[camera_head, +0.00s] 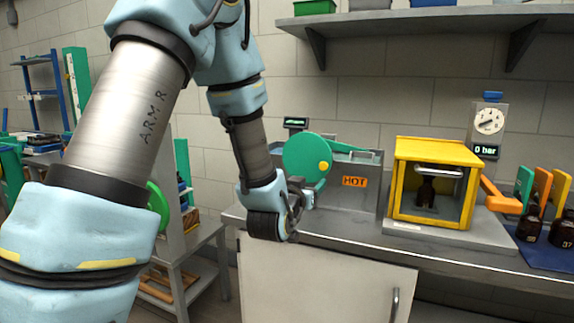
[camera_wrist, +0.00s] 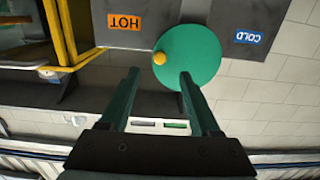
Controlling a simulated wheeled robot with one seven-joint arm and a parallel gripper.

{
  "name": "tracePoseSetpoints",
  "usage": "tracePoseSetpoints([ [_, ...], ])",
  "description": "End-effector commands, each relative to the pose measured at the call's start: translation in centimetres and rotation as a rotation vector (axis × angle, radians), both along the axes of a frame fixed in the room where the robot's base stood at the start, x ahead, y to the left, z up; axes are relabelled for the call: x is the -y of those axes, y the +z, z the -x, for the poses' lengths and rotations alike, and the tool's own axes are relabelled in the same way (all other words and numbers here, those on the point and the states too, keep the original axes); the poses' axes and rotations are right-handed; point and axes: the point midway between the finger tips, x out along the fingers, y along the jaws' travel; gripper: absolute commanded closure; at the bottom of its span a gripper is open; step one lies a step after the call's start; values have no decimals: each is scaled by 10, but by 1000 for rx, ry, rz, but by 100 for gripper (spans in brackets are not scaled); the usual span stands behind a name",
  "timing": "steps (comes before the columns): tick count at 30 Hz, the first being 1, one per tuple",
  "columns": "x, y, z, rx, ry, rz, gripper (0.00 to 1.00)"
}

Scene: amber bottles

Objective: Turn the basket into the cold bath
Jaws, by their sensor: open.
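A green disc (camera_head: 306,158) with a yellow knob (camera_head: 324,166) is on the front of the grey bath unit (camera_head: 352,192). In the wrist view the disc (camera_wrist: 192,60) lies between the orange HOT label (camera_wrist: 125,21) and the blue COLD label (camera_wrist: 249,37). The knob (camera_wrist: 159,58) is near the disc's edge on the HOT side. My gripper (camera_head: 300,196) is open in front of the unit. In the wrist view its fingertips (camera_wrist: 159,73) are on either side of the line to the knob, with nothing between them. I cannot make out the basket; the cold side is hidden by my arm in the head view.
A yellow-framed box (camera_head: 398,180) with a dark bottle (camera_head: 426,191) inside stands right of the bath. A gauge (camera_head: 488,122) reading 0 bar is behind it. Amber bottles (camera_head: 530,222) stand on a blue mat at the far right. A shelf (camera_head: 420,20) hangs above.

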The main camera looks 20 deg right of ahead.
Motion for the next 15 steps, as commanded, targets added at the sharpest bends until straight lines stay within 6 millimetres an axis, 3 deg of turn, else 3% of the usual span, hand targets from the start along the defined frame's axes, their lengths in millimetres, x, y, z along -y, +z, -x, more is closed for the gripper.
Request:
tracePoseSetpoints([
  [5,12,7,0,29,-13,29,36],
  [15,51,10,-42,29,-11,28,36],
])
